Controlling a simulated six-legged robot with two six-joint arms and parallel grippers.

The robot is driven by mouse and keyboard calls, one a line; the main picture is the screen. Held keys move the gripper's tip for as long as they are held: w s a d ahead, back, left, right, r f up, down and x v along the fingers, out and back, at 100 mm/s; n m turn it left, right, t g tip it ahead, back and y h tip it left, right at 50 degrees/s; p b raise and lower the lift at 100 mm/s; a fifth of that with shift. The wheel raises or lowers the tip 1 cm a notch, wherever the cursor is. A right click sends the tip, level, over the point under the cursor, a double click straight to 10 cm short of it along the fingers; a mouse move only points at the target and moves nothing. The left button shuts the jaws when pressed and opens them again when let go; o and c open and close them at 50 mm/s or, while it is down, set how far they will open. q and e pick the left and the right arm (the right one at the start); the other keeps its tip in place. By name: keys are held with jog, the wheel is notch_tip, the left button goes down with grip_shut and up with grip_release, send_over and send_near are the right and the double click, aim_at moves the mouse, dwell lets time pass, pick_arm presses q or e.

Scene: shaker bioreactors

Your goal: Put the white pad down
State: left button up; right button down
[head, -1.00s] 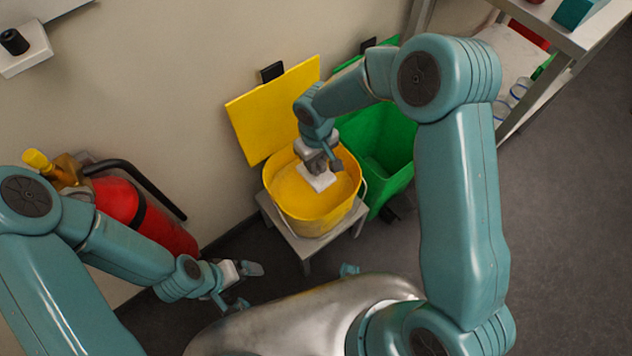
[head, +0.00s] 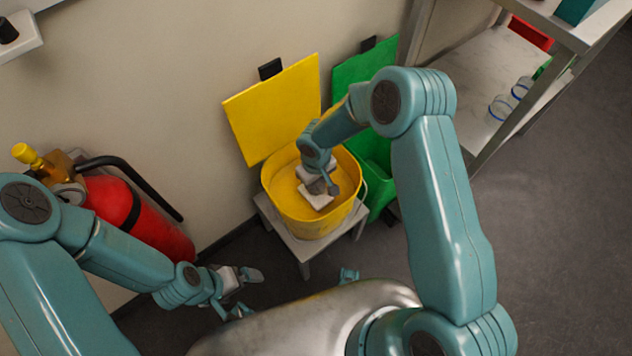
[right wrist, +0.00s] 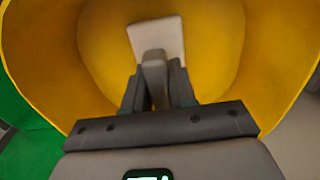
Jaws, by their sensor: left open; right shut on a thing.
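The white pad (head: 316,196) is in my right gripper (head: 322,187), inside the mouth of the yellow bucket (head: 300,222). In the right wrist view the pad (right wrist: 158,38) sticks out past the closed fingers (right wrist: 156,75), with the yellow bucket wall (right wrist: 215,50) around it. I cannot tell whether the pad touches the bucket floor. My left gripper (head: 243,291) is open and empty, low at the left, apart from the bucket.
The bucket stands on a small grey stool (head: 300,246), with a raised yellow lid (head: 275,108) behind it. A green bin (head: 378,150) is beside it. A red fire extinguisher (head: 150,222) is at the left, and a metal shelf (head: 490,75) at the right.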

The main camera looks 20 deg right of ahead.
jog(key=c, duration=1.3)
grip_release()
jog(key=shift+f, duration=0.2)
jog(key=shift+c, duration=0.2)
jog(key=o, duration=0.4)
jog(key=shift+r, duration=0.1)
jog(key=shift+r, duration=0.2)
notch_tip(320, 180, up, 12)
jog(key=p, duration=0.2)
jog(key=shift+p, duration=0.3)
jog(key=shift+s+f, duration=0.1)
